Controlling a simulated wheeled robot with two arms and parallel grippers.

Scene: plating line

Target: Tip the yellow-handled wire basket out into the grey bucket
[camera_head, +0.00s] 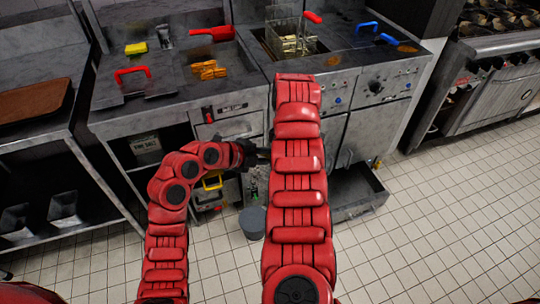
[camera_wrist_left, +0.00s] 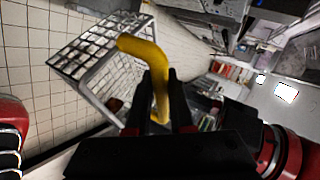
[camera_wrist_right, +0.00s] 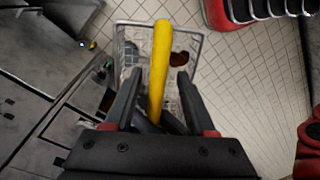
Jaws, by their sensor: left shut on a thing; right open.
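The wire basket (camera_wrist_left: 88,58) hangs from its yellow handle (camera_wrist_left: 148,50) in the left wrist view, with tiled floor behind. My left gripper (camera_wrist_left: 157,97) is shut on that handle. In the right wrist view the handle (camera_wrist_right: 161,55) runs between the fingers of my open right gripper (camera_wrist_right: 157,78); contact is unclear. The basket mesh (camera_wrist_right: 195,95) lies beyond, with a brown patch at it. In the head view my left gripper (camera_head: 258,154) is partly visible; my right arm hides my right gripper and the basket. The grey bucket (camera_head: 252,222) stands on the floor.
The fryer counter (camera_head: 168,105) carries red-handled tools and a basket (camera_head: 290,45). An open drawer (camera_head: 360,190) juts out at floor level right of my right arm. A yellow piece (camera_head: 212,182) shows near the open cabinet. Tiled floor at the right is clear.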

